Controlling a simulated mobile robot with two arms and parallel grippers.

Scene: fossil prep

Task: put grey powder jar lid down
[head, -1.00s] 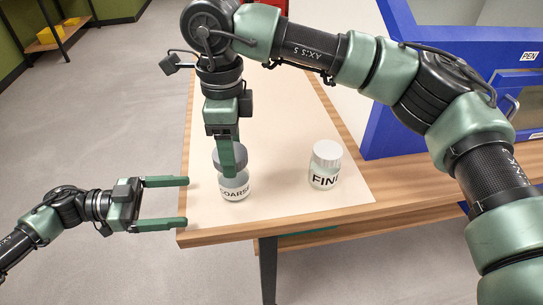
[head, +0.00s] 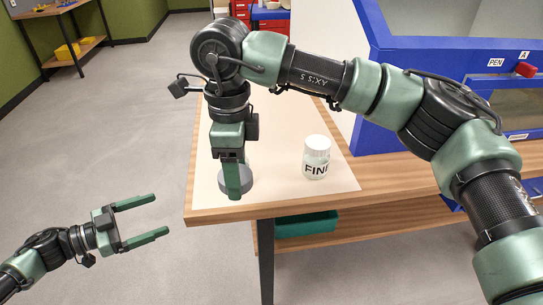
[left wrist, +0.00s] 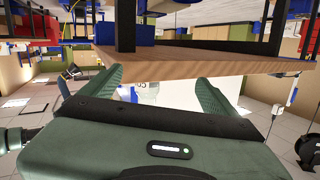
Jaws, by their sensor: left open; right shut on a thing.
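My right gripper (head: 234,190) points down over the near left part of the table and is shut on the grey lid (head: 246,184). The lid lies low over the pale mat; I cannot tell whether it touches anything beneath. The jar labelled COARSE does not show in the head view now. The white-lidded jar labelled FINE (head: 316,160) stands upright on the mat, to the right of the lid. My left gripper (head: 162,217) is open and empty, off the table's left edge. Its open fingers also show in the left wrist view (left wrist: 160,88).
The pale mat (head: 285,180) covers much of the wooden table top (head: 340,198). Mat is bare around the FINE jar. A blue-framed cabinet (head: 375,130) stands at the right. A green bin (head: 307,225) sits below the table top. Open floor lies to the left.

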